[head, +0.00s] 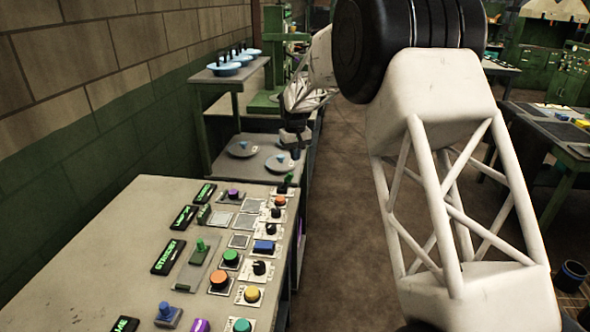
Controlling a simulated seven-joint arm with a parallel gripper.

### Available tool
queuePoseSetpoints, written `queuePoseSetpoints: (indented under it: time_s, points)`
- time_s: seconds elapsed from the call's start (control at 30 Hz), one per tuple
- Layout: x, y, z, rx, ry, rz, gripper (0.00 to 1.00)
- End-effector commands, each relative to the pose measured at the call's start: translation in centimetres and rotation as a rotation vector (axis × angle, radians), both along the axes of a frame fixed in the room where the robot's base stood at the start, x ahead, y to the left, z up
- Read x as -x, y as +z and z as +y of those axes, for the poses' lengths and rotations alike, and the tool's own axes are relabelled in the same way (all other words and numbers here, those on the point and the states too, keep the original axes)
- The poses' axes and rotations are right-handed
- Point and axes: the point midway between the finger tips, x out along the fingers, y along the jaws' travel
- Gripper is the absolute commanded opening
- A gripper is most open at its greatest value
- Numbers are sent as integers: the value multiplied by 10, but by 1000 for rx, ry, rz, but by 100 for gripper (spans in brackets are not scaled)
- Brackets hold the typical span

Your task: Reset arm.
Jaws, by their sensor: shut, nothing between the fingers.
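My white arm with its black joint fills the centre and right of the head view. Its forearm reaches away toward the back left. My gripper (294,138) hangs at the arm's far end, small and dark, near the right edge of a low shelf. I see nothing held in it, and its fingers are shut. The fingertips appear close to a small blue-grey part just behind them; I cannot tell whether they touch.
A console table (100,235) with several buttons, levers and green-lit labels stands at the lower left. Behind it, a green shelf unit (206,128) carries round plates with blue knobs. A brick wall (80,60) bounds the left. Another workbench (545,130) stands at the right. Brown floor lies between.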

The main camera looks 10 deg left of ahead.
Motion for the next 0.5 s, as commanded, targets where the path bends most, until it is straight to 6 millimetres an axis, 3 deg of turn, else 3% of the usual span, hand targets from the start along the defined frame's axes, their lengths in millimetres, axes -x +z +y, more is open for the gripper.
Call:
queuePoseSetpoints:
  time_s: [0.27,0.5]
  points:
    - [11,15,-14,-2,-15,-7,0]
    - [43,49,-49,-7,-54,-25,0]
